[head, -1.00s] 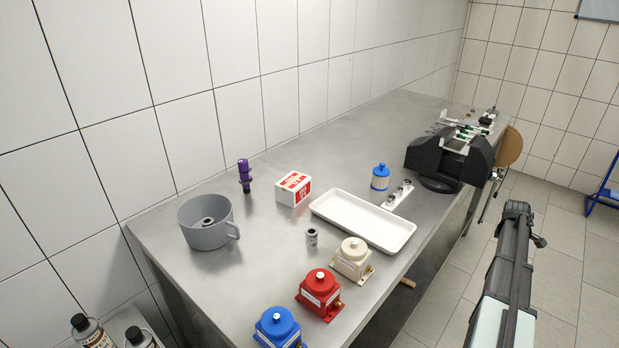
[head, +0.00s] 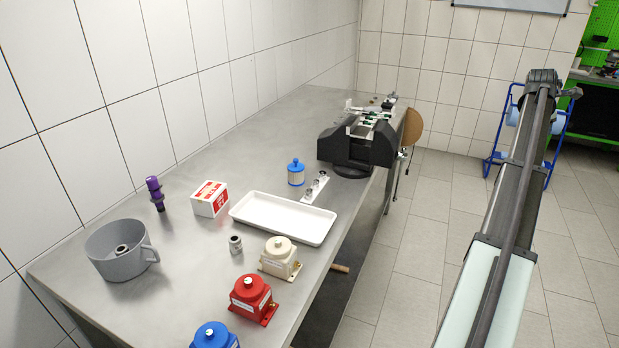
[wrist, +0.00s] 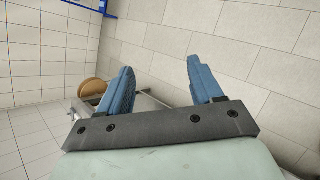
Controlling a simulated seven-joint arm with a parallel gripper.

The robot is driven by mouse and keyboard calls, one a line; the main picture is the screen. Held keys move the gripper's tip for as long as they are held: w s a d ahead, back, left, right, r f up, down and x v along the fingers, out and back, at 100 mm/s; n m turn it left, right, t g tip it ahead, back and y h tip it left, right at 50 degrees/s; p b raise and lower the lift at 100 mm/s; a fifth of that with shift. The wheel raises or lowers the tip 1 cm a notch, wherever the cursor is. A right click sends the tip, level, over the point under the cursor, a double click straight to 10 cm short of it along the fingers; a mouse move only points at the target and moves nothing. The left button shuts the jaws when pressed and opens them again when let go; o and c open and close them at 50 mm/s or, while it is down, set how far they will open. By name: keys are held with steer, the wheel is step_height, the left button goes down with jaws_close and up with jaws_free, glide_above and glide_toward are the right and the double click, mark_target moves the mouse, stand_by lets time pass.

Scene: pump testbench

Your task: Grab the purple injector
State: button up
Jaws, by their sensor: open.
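The injector is not in the wrist view.
The bench (head: 185,285) holds a grey pot (head: 103,262), a red-and-white box (head: 210,199), a white tray (head: 285,218), a small blue-capped bottle (head: 296,174), a black vise (head: 352,150), and cream, red (head: 252,299) and blue housings at the front.

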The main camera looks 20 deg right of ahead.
steer(key=w+a+r+t+y, duration=0.15)
steer(key=w+a+r, duration=0.35)
steer(key=w+a, duration=0.7)
steer(key=w+a+f+y, duration=0.1)
steer(key=w+a, duration=0.6)
steer(key=a, duration=0.4)
steer(key=w+a+f+t+y, duration=0.1)
steer(key=w+a+y, duration=0.1)
steer(key=w+a, duration=0.6)
steer(key=w+a+f+t+y, duration=0.1)
steer(key=w+a+f+y, duration=0.1)
steer(key=w+a, duration=0.6)
steer(key=shift+a+f+n, duration=0.1)
steer(key=shift+a+n, duration=0.3)
steer(key=shift+a, duration=3.5)
steer(key=w+a+f+y, duration=0.1)
steer(key=w+a, duration=0.1)
steer(key=a, duration=0.6)
steer(key=w+a+y, duration=0.1)
steer(key=w+a, duration=0.1)
steer(key=a, duration=0.5)
steer(key=g+y, duration=0.4)
steer(key=g, duration=0.1)
glide_toward(152, 178)
steer(key=shift+n+t+y, duration=0.25)
steer(key=shift+n, duration=0.05)
steer(key=x, duration=1.1)
steer(key=shift+s+d+f, duration=0.1)
steer(key=shift+s+d, duration=0.15)
